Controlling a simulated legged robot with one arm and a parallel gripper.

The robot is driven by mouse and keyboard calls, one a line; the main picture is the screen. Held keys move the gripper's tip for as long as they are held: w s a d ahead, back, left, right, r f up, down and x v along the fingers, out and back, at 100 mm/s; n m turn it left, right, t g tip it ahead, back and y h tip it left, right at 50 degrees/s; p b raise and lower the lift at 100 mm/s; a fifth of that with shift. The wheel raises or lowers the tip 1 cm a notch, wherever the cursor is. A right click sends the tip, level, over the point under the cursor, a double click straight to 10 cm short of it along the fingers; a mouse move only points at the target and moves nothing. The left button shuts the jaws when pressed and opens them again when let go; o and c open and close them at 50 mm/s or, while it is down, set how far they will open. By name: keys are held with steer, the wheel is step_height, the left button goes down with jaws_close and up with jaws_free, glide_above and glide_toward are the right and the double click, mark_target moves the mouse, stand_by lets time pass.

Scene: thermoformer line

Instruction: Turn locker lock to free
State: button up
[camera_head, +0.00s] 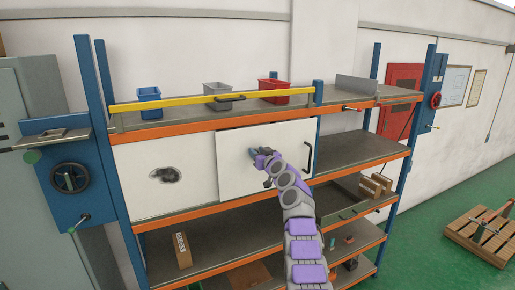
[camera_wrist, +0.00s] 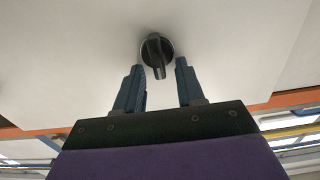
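The locker lock is a round black knob with a raised grip bar (camera_wrist: 157,52) on a white panel (camera_wrist: 80,60) in the wrist view. The bar points towards my gripper, close to upright in that picture. My gripper (camera_wrist: 161,68) is open, with one blue finger on each side of the knob. I see a gap between the fingers and the bar. In the head view my gripper (camera_head: 256,154) is at the white locker door (camera_head: 235,175), which has a black handle (camera_head: 309,157) at its right edge. There my gripper hides the knob.
A second white panel (camera_head: 135,180) with a dark oval fitting (camera_head: 166,175) is on the left. A yellow bar (camera_head: 180,102) runs above the door. Blue (camera_head: 149,95), grey (camera_head: 217,92) and red (camera_head: 273,91) bins stand on the top shelf. A pallet (camera_head: 485,230) lies on the floor at right.

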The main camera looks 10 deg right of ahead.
steer(key=shift+w+f, duration=0.1)
steer(key=shift+w, duration=0.1)
steer(key=shift+c, duration=0.4)
steer(key=shift+s, duration=0.1)
jaws_close()
